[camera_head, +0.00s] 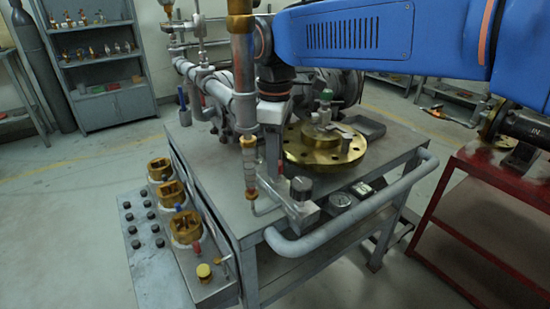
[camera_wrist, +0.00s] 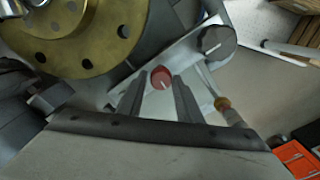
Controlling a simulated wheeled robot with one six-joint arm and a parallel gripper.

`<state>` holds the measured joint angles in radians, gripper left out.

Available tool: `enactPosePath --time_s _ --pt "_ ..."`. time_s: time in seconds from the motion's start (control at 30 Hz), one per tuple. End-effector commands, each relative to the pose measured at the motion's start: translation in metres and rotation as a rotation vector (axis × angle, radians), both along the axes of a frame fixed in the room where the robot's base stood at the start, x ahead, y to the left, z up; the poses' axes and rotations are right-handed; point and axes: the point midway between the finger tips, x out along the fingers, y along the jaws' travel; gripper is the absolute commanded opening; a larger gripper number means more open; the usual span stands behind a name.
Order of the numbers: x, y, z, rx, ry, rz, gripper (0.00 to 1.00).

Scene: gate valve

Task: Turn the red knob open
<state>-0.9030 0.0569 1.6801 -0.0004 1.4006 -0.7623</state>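The red knob (camera_wrist: 162,77) is small and round with a pale mark on its face, and it sits on a light metal block in the wrist view. My gripper (camera_wrist: 159,87) is open, with one dark finger on each side of the knob's near edge. I cannot tell whether the fingertips reach down around it or stay just above it. In the head view my gripper (camera_head: 273,153) points down over the metal bench, behind a dark round knob (camera_head: 301,188).
A brass flange (camera_head: 325,145) lies on the bench (camera_head: 215,150) behind. The dark knob also shows in the wrist view (camera_wrist: 217,42). Pipes (camera_head: 243,110) stand close left of my gripper. A gauge (camera_head: 340,200) and a curved rail (camera_head: 340,225) are in front.

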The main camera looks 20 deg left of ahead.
Motion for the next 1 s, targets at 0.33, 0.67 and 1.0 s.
enactPosePath --time_s 0.33,0.67,1.0 --pt "0.0 0.0 0.0 -0.002 0.002 -0.001 0.45" --pt "0.0 0.0 0.038 0.001 0.0 -0.001 0.45" --pt "0.0 0.0 0.106 0.0 0.001 -0.001 0.45"
